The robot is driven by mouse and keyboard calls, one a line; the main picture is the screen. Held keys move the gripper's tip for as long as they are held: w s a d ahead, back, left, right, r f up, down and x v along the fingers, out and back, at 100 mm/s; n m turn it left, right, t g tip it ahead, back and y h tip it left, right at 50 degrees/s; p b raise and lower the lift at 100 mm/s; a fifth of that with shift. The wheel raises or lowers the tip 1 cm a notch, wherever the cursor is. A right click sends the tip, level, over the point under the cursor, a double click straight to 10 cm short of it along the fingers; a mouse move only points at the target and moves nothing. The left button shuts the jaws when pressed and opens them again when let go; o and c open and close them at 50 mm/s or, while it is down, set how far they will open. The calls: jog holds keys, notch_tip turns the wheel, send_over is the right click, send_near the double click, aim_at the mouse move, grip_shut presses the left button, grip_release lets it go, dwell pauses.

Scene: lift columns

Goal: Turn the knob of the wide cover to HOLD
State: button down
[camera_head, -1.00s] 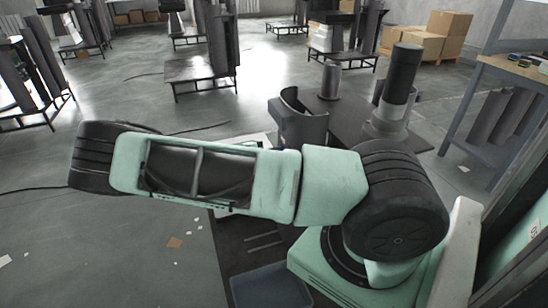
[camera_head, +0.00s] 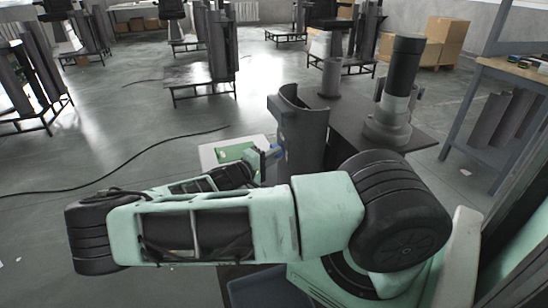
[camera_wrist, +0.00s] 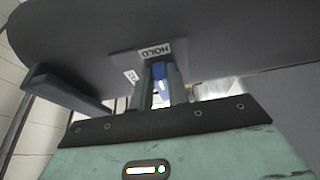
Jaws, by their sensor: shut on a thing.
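The wide cover (camera_head: 303,130) is a dark grey curved shell standing on a dark table in the head view. It fills the upper part of the wrist view (camera_wrist: 220,35). On it is a plate with a white HOLD label (camera_wrist: 155,52) and a smaller white label (camera_wrist: 131,76), hard to read, to the left. A blue knob (camera_wrist: 159,71) sits just below the HOLD label, its end towards that label. My gripper (camera_wrist: 160,86) is shut on the blue knob, one finger on each side. In the head view my gripper (camera_head: 264,160) is small beside the cover's left side, the knob hardly distinguishable.
A dark column with a grey base (camera_head: 390,115) and a short grey cylinder (camera_head: 331,78) stand on the table (camera_head: 350,122) behind the cover. A white board with a green panel (camera_head: 215,155) lies left of the cover. Open floor (camera_head: 110,130) stretches left.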

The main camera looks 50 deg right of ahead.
jog(key=c, duration=1.4)
grip_release()
jog(key=shift+o, duration=0.2)
jog(key=w+a+b, duration=0.1)
jog(key=w+a, duration=0.1)
jog(key=a, duration=1.5)
jog(key=shift+w, duration=0.35)
jog(key=shift+a+f, duration=0.1)
